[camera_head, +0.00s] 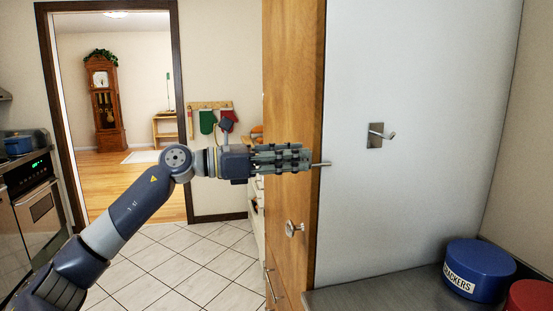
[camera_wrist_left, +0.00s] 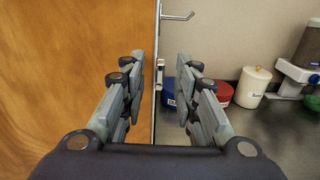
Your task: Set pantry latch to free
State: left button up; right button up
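A wooden pantry panel (camera_head: 292,75) stands upright in the head view, with a white face (camera_head: 425,70) to its right. A small metal rod (camera_head: 321,164), likely the latch, sticks out just past my left gripper's fingertips. In the left wrist view, a small metal fitting (camera_wrist_left: 160,75) sits along the panel's edge, between and beyond the fingers. My left gripper (camera_head: 308,158) is level with the rod and points right. In the wrist view its fingers (camera_wrist_left: 159,65) are apart, with nothing visibly held. The latch's setting cannot be told. My right gripper is not in view.
A metal hook (camera_head: 377,135) projects from the white face. A knob (camera_head: 293,228) sticks out of the wood below my gripper. A blue crackers tin (camera_head: 479,268) and a red tin (camera_head: 530,298) stand on the grey counter (camera_head: 385,292). Tiled floor at left is clear.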

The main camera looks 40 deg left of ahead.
pick_arm(q)
jog(key=v, duration=1.2)
dwell(0.4)
jog(key=shift+w, duration=0.1)
dwell(0.4)
